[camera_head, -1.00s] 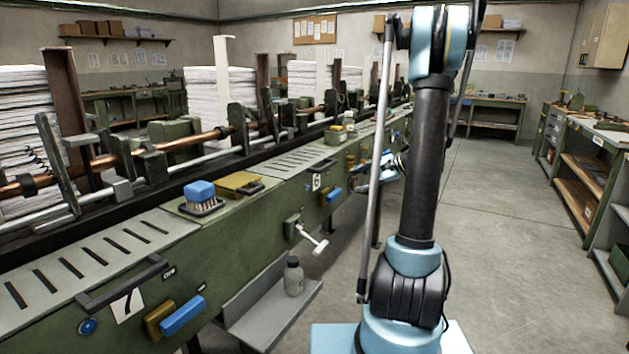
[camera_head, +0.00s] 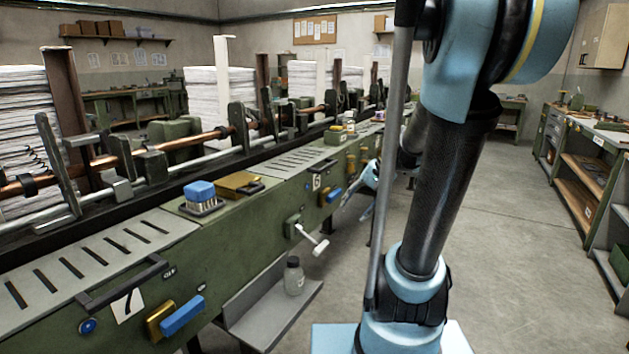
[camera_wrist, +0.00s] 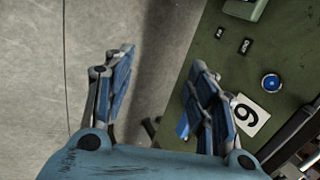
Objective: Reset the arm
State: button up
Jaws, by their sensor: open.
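My gripper (camera_wrist: 162,57) is open and empty in the wrist view, its two blue-and-grey fingers spread apart. Bare grey floor shows on the left and between the fingers. The right finger overlaps the green machine's front panel (camera_wrist: 225,60) in the picture; I cannot tell the gap. In the head view my gripper (camera_head: 366,182) shows small beside the machine's front, partly hidden behind my arm. My arm's dark tube (camera_head: 450,185) leans to the right, with its large blue joint at the top right, close to the camera.
The long green machine (camera_head: 250,226) runs along the left with a white-handled lever (camera_head: 312,240) sticking out. A grey bottle (camera_head: 293,276) stands on a low shelf (camera_head: 262,318). A shelving bench (camera_head: 585,165) lines the right wall. The floor (camera_head: 520,260) between is clear.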

jog(key=s+d+f+n+h, duration=0.2)
jog(key=s+f, duration=0.1)
jog(key=s, duration=0.5)
jog(key=s+d+f+n+h, duration=0.3)
jog(key=s+f, duration=0.1)
jog(key=s, duration=0.5)
jog(key=shift+d+f+n, duration=0.2)
jog(key=shift+d+n, duration=0.1)
jog(key=shift+d, duration=0.05)
jog(key=shift+w+f, duration=0.2)
jog(key=shift+w, duration=0.2)
